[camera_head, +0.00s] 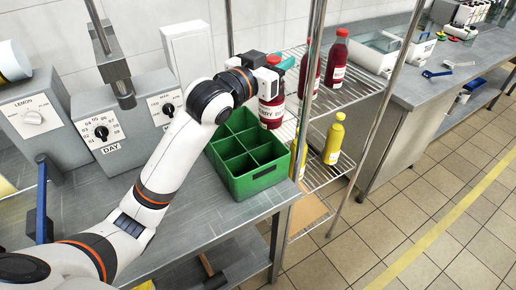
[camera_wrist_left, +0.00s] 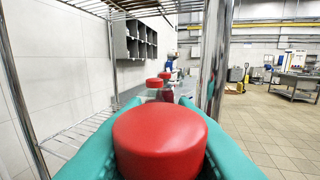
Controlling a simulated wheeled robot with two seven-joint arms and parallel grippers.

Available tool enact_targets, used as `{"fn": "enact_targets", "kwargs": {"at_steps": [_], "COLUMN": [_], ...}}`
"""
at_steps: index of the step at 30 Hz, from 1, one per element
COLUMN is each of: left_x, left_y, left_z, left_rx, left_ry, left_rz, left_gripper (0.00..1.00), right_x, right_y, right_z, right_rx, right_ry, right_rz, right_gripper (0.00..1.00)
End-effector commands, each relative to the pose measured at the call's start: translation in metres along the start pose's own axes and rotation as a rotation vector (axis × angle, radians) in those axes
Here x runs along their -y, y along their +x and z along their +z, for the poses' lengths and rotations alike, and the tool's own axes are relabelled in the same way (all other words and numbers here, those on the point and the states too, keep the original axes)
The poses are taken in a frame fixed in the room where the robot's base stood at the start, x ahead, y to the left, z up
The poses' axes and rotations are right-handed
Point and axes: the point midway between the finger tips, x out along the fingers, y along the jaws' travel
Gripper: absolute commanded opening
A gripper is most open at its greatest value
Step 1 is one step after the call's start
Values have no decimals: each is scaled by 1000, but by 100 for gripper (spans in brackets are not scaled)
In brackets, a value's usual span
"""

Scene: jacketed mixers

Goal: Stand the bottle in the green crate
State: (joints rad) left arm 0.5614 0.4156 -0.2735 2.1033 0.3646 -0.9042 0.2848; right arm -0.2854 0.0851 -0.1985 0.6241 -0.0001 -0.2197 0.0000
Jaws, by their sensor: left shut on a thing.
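My left gripper (camera_head: 274,66) is shut on a red bottle (camera_head: 271,108) with a white label. It holds the bottle upright by its top, off the far right side of the crate, between it and the wire shelves. The left wrist view shows the round red cap (camera_wrist_left: 160,140) between the teal fingers. The green crate (camera_head: 262,180) is on the grey bench near its right end. Its dividers form several compartments, and those I can see are empty. I cannot tell the bottle's exact height above the crate rim. My right gripper is not in view.
A wire shelf rack (camera_head: 340,92) with metal posts stands right of the crate. It holds other red bottles (camera_head: 338,62) and yellow bottles (camera_head: 334,142). Grey mixers (camera_head: 110,125) with dials stand left at the back of the bench. A tiled floor (camera_head: 400,200) lies to the right.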

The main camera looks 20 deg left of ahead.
Motion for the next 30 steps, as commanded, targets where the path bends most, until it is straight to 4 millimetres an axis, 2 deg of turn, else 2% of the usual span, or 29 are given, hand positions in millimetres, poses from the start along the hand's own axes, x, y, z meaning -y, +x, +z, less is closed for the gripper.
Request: {"fn": "enact_targets", "kwargs": {"at_steps": [2,5,12,16,19,24,30], "left_x": [0,0,0,0,0,0,0], "left_y": [0,0,-1,-1,-1,0,0], "left_z": [-4,-22,-84,-114,-129,-141,-168], "left_rx": [2,-2,-4,-2,0,4,1], "left_ry": [0,0,-2,-2,-1,2,0], "left_rz": [0,1,1,1,0,0,0], "left_gripper": [0,0,0,0,0,0,0], "right_x": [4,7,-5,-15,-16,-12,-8], "right_y": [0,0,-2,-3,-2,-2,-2], "right_z": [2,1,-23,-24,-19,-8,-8], "right_rx": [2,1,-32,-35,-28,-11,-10], "right_ry": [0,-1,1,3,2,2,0], "right_rz": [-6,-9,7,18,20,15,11], "right_gripper": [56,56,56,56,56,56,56]}}
